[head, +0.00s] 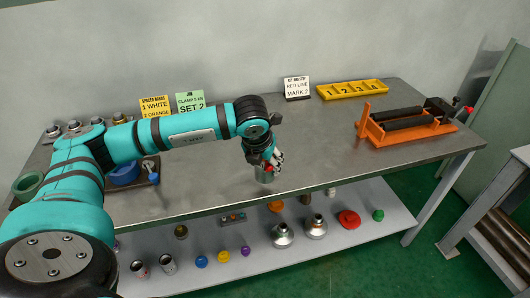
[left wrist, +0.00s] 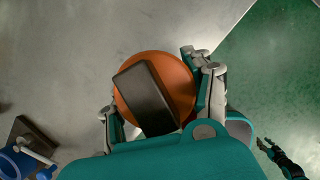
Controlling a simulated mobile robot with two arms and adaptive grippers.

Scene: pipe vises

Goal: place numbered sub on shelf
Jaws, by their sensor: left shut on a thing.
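My left gripper (head: 266,171) is above the front part of the grey bench top. The lower shelf (head: 345,249) runs under the bench. A dark teal part that looks like my right gripper (left wrist: 272,148) shows small over the green floor; its jaws are unclear.
A yellow tray numbered 1 to 4 (head: 352,89) and an orange vise (head: 405,126) stand on the bench. Signs (head: 297,88) stand at the back. The shelf holds silver flanged pieces (head: 283,237), a red ring (head: 349,219), coloured caps (head: 223,257) and cans (head: 168,263).

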